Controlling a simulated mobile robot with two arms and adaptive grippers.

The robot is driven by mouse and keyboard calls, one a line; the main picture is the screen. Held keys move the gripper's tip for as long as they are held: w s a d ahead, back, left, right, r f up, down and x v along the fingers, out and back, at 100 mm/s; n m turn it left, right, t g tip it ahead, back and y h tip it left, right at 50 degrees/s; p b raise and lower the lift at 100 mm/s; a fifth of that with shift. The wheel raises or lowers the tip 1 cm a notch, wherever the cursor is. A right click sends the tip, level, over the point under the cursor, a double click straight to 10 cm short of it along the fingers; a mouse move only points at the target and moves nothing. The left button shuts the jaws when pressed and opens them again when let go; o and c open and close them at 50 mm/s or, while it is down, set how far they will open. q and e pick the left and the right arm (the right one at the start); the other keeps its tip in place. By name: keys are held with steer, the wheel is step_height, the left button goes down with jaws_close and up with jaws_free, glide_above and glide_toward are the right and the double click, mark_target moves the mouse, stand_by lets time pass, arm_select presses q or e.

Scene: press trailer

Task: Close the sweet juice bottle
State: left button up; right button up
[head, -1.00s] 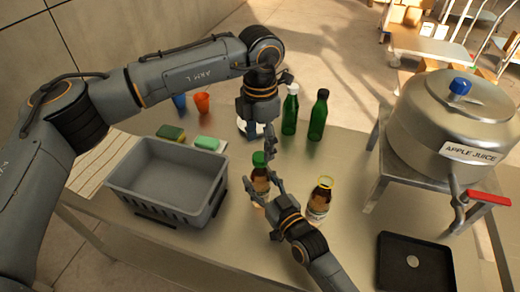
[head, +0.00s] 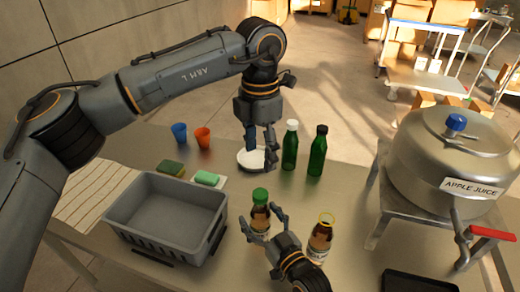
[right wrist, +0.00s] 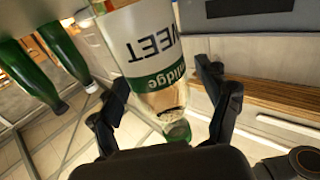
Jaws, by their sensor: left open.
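My left gripper (head: 261,157) is open behind the bottle, over a white round dish (head: 246,162).
A second amber bottle (head: 319,242) with a yellow neck ring stands to the right. Two green bottles (head: 290,150) stand behind. A grey crate (head: 165,235), sponges (head: 207,178) and cups (head: 202,138) are left. The apple juice pot (head: 440,155) stands right.

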steer(key=v, duration=1.2)
stand_by(0.5)
